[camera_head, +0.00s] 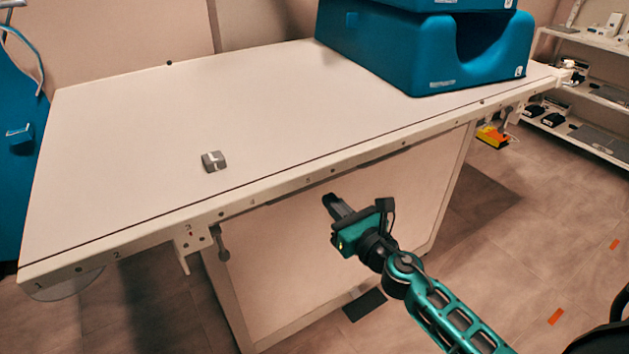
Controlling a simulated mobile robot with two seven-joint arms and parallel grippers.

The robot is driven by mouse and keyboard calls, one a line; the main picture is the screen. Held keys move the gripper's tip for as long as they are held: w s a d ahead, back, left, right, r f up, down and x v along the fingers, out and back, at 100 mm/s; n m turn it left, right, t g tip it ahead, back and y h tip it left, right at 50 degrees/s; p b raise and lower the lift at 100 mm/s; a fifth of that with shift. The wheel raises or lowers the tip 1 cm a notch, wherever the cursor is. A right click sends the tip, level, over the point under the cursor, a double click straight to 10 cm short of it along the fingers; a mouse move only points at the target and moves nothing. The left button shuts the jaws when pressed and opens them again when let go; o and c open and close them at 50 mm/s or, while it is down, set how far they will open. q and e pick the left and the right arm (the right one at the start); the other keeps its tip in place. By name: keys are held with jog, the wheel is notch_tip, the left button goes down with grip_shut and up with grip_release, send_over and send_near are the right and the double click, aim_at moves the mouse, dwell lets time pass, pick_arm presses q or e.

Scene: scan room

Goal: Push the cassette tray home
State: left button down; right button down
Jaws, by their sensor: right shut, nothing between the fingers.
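The table (150,120) has a pale top and a numbered rail along its near side. A thin dark strip (385,153) shows under the rail at the middle of that side. It may be the edge of the cassette tray, but I cannot tell how far it stands out. My right gripper (330,201) is shut and empty. In the picture it is below the rail, in front of the pale table base, to the left of and below the strip. It appears apart from the table. My left gripper is not in view.
A small grey block (213,161) lies on the table top. Blue foam blocks (425,55) are stacked at the far right end. Levers (222,243) hang below the rail. A shelf unit (590,125) stands at right. The floor between is mostly clear.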

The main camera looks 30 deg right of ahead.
aim_at(315, 185)
jog(key=shift+w+a, duration=0.15)
jog(key=shift+w, duration=1.7)
jog(key=shift+w+a, duration=0.15)
jog(key=shift+w, duration=1.7)
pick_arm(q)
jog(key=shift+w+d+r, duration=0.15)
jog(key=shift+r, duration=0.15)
